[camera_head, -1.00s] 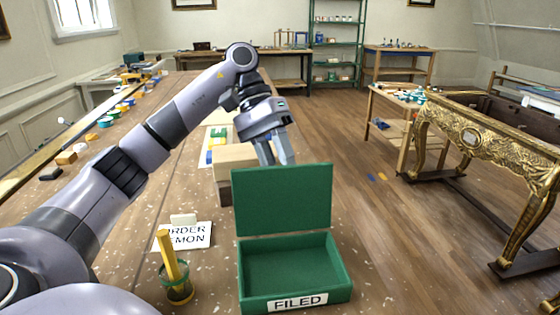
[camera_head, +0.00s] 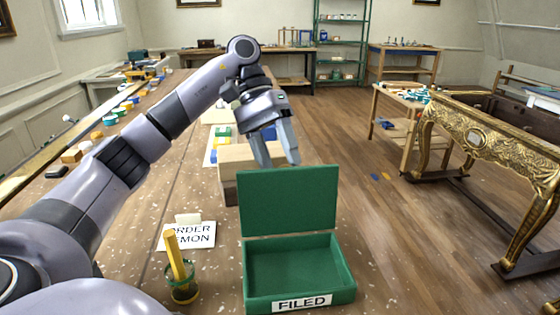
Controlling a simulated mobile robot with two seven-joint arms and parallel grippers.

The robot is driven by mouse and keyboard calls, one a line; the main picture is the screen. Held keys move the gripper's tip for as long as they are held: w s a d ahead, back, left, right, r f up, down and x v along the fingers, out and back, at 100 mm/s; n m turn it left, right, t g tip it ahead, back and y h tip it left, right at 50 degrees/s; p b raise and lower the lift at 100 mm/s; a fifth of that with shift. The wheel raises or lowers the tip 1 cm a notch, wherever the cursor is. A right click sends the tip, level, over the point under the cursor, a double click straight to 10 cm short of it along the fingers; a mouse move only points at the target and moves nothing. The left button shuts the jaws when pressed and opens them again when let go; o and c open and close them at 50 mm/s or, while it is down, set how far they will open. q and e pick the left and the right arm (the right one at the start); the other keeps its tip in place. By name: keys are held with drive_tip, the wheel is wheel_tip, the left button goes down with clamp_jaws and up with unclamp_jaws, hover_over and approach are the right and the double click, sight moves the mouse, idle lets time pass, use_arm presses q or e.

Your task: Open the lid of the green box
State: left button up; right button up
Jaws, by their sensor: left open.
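The green box (camera_head: 345,285) sits on the long wooden table, with a white "FILED" label on its front. Its lid (camera_head: 288,201) stands upright at the back edge, and the empty green inside shows. My left gripper (camera_head: 278,160) is open and empty, just behind and above the top edge of the lid, fingers pointing down. I cannot tell whether a fingertip touches the lid. My right gripper is not in view.
A pale wooden block (camera_head: 230,160) stands behind the lid. A "ORDER" card (camera_head: 188,236) and a green cup (camera_head: 184,291) with a yellow stick are left of the box. A gilt console (camera_head: 490,145) stands to the right, across open floor.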

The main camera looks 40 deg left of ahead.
use_arm(q)
drive_tip(key=shift+p+v, duration=1.2)
drive_tip(key=shift+v, duration=1.35)
drive_tip(key=shift+s+f, duration=0.1)
drive_tip(key=shift+s, duration=0.05)
